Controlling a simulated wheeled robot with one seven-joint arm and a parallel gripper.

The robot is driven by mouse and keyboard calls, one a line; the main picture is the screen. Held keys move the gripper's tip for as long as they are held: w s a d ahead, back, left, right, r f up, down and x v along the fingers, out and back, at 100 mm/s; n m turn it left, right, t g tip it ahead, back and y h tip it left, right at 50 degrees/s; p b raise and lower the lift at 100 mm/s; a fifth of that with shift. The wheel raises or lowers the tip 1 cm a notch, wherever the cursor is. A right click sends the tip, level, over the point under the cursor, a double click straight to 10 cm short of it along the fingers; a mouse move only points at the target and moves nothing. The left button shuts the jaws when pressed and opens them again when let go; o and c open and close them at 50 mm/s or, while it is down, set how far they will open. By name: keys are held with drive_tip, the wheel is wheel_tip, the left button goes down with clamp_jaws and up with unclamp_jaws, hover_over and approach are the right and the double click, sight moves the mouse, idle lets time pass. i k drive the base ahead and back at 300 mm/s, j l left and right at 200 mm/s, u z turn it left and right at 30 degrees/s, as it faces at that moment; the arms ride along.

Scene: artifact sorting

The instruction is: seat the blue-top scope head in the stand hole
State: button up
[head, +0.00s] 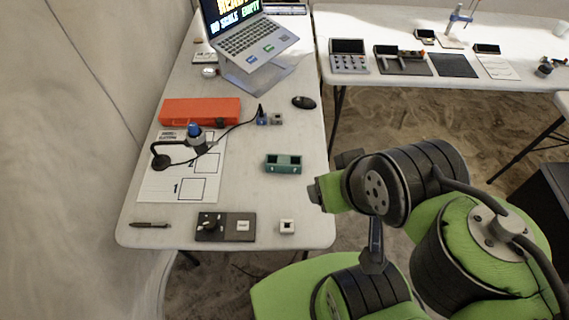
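The scope head (194,131) has a blue top over a grey and dark body and stands on the left table, above the white printed sheet. A black stand (161,162) with a round base and a thin arm lies just left of it. The arm reaches toward the head; I cannot tell whether the head is in the stand hole or only beside it, and the hole itself does not show clearly. My arm is folded at the right, off the table's right edge. My gripper (317,192) seems to be at the arm's left tip, well right of the scope head, its fingers unclear.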

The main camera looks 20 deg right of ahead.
sight(290, 165)
drive_tip(key=j+u, duration=0.25)
drive_tip(key=u, duration=0.2)
drive_tip(key=i+j+u, duration=0.1)
drive_tip(key=u, duration=0.35)
drive_tip(key=i+j+u, duration=0.15)
drive_tip(key=u, duration=0.25)
drive_tip(key=i+j+u, duration=0.1)
drive_tip(key=j+u, duration=0.15)
drive_tip(key=u, duration=0.2)
drive_tip(key=i+u, duration=0.15)
drive_tip(key=u, duration=0.3)
